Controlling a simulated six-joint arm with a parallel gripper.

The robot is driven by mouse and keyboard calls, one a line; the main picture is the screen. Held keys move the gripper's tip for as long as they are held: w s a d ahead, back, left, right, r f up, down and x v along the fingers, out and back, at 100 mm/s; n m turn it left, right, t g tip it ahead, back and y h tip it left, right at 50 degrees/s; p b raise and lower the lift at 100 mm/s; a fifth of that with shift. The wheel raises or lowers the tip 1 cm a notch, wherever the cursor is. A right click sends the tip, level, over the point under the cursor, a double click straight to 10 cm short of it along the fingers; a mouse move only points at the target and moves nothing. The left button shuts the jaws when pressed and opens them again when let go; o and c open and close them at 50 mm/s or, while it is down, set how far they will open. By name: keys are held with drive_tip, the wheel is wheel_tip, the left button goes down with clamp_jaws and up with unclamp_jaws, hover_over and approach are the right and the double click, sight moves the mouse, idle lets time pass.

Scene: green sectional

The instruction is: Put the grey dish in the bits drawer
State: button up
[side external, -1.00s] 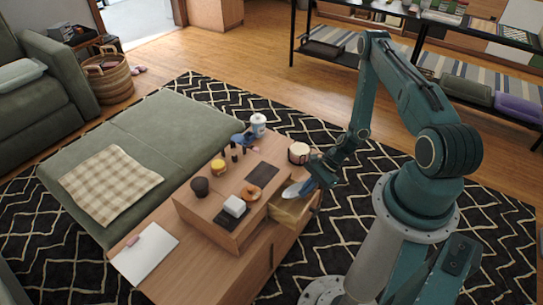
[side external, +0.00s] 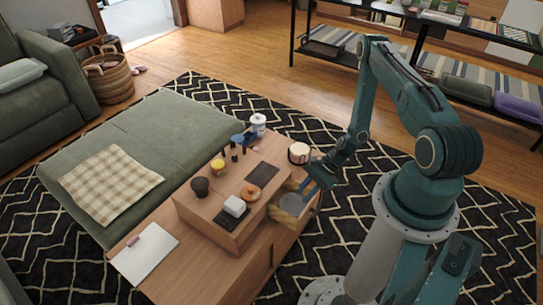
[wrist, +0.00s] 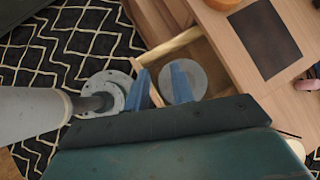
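The grey dish (side external: 292,202) lies roughly flat inside the open bits drawer (side external: 284,217), which is pulled out of the wooden box on the table. In the wrist view the dish (wrist: 203,79) shows as a grey disc within the drawer's wooden walls (wrist: 172,45). One blue finger covers part of it. My gripper (side external: 309,185) is just above the drawer's outer end. In the wrist view its two blue fingers (wrist: 162,86) stand apart with nothing gripped between them.
A dark mat (side external: 263,174), an orange ring-shaped item (side external: 251,192) and a white block (side external: 235,206) sit on the box top. A round drum-like tin (side external: 299,153) stands behind the drawer.

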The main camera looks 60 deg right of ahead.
drive_tip(key=shift+r, duration=0.15)
drive_tip(key=v, duration=1.2)
drive_tip(key=shift+r, duration=0.4)
drive_tip(key=shift+w+r, duration=0.1)
drive_tip(key=w+a+r+n+g+h, duration=0.15)
drive_tip(key=r+n, duration=0.25)
drive_tip(key=r, duration=0.5)
drive_tip(key=w+a+r+n+h, duration=0.2)
drive_tip(key=a+r+n, duration=0.15)
drive_tip(key=r, duration=0.45)
drive_tip(key=w+a+r+n+g+h, duration=0.1)
drive_tip(key=w+a+r+n, duration=0.1)
drive_tip(key=r+n, duration=0.5)
drive_tip(key=s+a+r+n+t+h, duration=0.1)
drive_tip(key=s+a+r+n+t, duration=0.1)
drive_tip(key=s+a+r, duration=0.3)
drive_tip(key=s+a+r+n+t+h, duration=0.1)
drive_tip(key=s+a+r+n+t, duration=0.1)
drive_tip(key=s+a+r+n, duration=0.3)
drive_tip(key=a+v, duration=0.1)
drive_tip(key=v, duration=0.7)
drive_tip(key=shift+w+r, duration=0.2)
drive_tip(key=shift+r, duration=0.1)
